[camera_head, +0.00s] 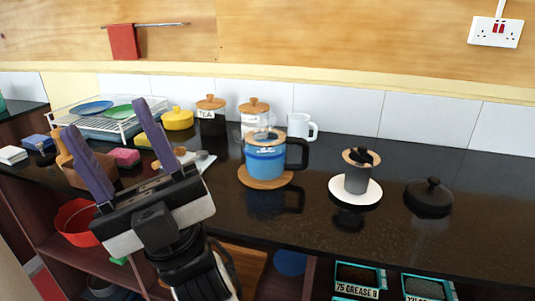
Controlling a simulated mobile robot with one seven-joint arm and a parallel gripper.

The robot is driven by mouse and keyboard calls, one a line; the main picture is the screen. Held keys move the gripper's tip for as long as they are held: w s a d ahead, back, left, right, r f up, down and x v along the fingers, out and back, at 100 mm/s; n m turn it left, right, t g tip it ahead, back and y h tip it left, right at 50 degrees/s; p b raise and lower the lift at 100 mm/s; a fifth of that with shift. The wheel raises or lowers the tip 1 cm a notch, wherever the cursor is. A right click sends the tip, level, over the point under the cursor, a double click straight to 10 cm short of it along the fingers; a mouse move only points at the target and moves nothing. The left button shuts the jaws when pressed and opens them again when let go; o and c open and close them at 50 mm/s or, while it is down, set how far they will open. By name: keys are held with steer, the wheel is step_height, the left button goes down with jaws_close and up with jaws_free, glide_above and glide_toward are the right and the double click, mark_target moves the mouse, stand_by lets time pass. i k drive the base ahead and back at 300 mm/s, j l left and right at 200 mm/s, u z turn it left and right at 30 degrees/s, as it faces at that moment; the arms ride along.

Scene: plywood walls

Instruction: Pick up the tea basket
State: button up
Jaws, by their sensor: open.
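A dark grey cylinder with a wooden rim and a black piece in its top (357,178), which looks like the tea basket, stands upright on a white saucer (367,193), right of centre on the black counter. My gripper (107,118), with two purple fingers, is open at the left. It is empty and well apart from the cylinder. The fingers point up and away, over the counter's front part. A blue and clear teapot with a black handle (265,163) stands on a round wooden board (250,182) between them.
A black knobbed lid (429,197) lies right of the saucer. Behind stand a jar marked TEA (211,115), a glass jar (254,117), a white mug (300,126) and a yellow pot (178,119). A dish rack (75,122) is at the left. The counter's right end is clear.

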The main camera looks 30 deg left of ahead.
mark_target(360, 162)
steer(key=i+l+u, duration=0.25)
steer(key=l, duration=0.15)
steer(key=i+l+u, duration=0.1)
steer(key=l+u, duration=0.15)
steer(key=l, duration=0.15)
steer(key=i+l+u, duration=0.1)
steer(key=l+u, duration=0.15)
steer(key=l, duration=0.2)
steer(key=l+u, duration=0.2)
steer(key=l, duration=0.25)
steer(key=i, duration=0.55)
